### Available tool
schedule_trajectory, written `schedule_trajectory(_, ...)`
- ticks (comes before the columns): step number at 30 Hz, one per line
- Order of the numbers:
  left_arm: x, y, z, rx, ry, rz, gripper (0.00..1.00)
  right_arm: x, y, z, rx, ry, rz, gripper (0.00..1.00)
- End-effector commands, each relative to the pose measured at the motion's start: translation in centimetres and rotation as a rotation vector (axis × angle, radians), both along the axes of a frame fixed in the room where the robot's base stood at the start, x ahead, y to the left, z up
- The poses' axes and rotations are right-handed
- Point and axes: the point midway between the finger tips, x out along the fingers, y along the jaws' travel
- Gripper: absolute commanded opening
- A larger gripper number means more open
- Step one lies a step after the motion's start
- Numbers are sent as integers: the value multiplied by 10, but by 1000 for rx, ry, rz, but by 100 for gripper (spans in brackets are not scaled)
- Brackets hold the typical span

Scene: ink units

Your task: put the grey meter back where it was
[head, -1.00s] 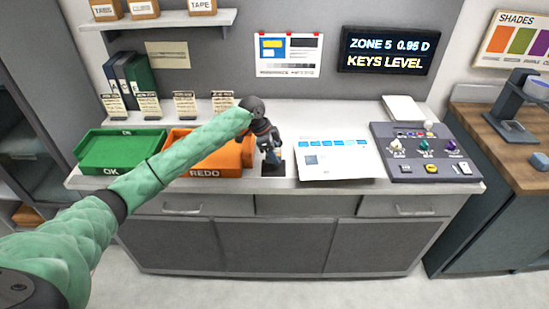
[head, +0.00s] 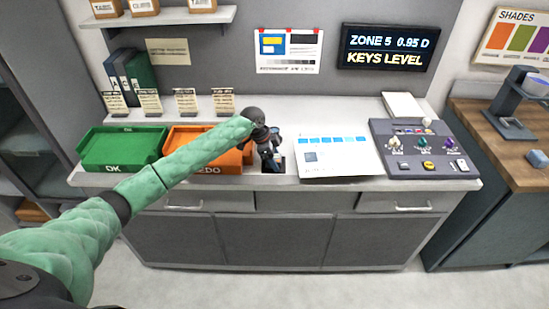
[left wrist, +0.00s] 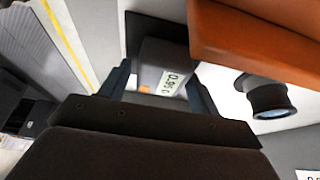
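The grey meter (left wrist: 163,66), a small grey block with a white display, shows in the left wrist view over a dark square pad (left wrist: 147,32). My left gripper (left wrist: 158,88) has its two dark fingers spread on either side of the meter, with a thin gap seen at the left finger. In the head view my left gripper (head: 268,160) points down at the dark pad, just right of the orange REDO tray (head: 240,157). The gripper hides most of the meter there. Whether the meter's base touches the pad is hard to tell. My right gripper is not in view.
A black loupe-like cylinder (left wrist: 268,98) lies close by in the left wrist view. A green OK tray (head: 122,148) stands at the left. A white printed sheet (head: 340,155) and a grey key console (head: 425,150) lie to the right. The counter's front edge is close.

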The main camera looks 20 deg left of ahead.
Motion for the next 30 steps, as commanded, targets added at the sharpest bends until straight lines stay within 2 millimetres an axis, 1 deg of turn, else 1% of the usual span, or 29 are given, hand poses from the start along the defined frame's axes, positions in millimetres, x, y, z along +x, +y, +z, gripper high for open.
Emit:
schedule_trajectory(9, 0, 0, 1, 0, 0, 0, 69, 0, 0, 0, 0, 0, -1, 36)
schedule_trajectory(11, 0, 0, 4, 0, -1, 0, 69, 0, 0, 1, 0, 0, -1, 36)
schedule_trajectory(13, 0, 2, 6, -1, -2, -1, 69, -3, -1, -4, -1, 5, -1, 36)
schedule_trajectory(15, 0, 5, 13, 0, -1, -1, 69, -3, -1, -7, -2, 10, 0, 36)
schedule_trajectory(16, -1, 7, 17, 0, -3, -1, 69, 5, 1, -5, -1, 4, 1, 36)
schedule_trajectory(18, -2, 12, 27, 1, -4, 1, 69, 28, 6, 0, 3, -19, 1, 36)
schedule_trajectory(27, -8, 32, 81, 0, -3, 0, 69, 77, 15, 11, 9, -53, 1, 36)
schedule_trajectory(30, -10, 38, 95, 1, -2, 0, 69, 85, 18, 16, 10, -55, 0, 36)
